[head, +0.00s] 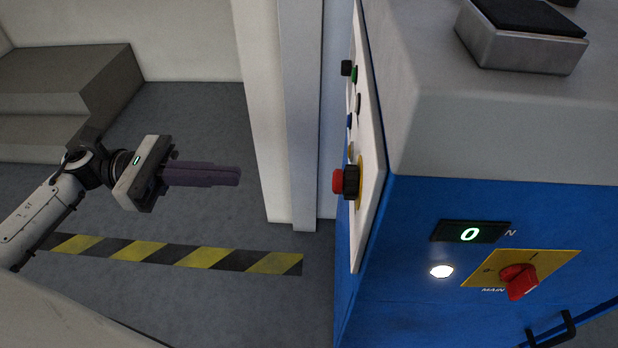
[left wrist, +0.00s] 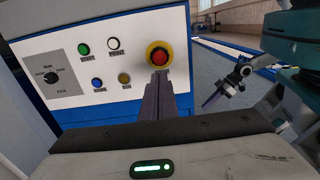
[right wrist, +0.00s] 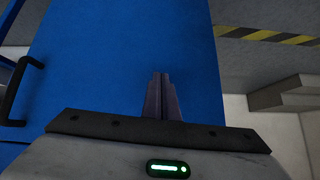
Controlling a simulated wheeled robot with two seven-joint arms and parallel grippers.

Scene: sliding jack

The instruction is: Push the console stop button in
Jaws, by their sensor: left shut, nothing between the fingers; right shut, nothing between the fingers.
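The console stop button is a red mushroom head (head: 338,181) on a yellow ring. It stands out from the white side panel of the blue machine. In the left wrist view the stop button (left wrist: 159,58) is just beyond my fingertips. My left gripper (head: 239,176) is shut and empty, level with the button and pointing at it, with a clear gap between them in the head view. My right gripper (right wrist: 161,74) is shut and empty, with blue machine surface behind its fingers. It is outside the head view.
The panel also carries a green button (left wrist: 84,48), a white button (left wrist: 114,43), a blue button (left wrist: 97,83), a yellow button (left wrist: 124,78) and a selector knob (left wrist: 54,77). A red main switch (head: 519,281) is on the machine's front. A striped floor line (head: 137,251) lies below my left arm.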

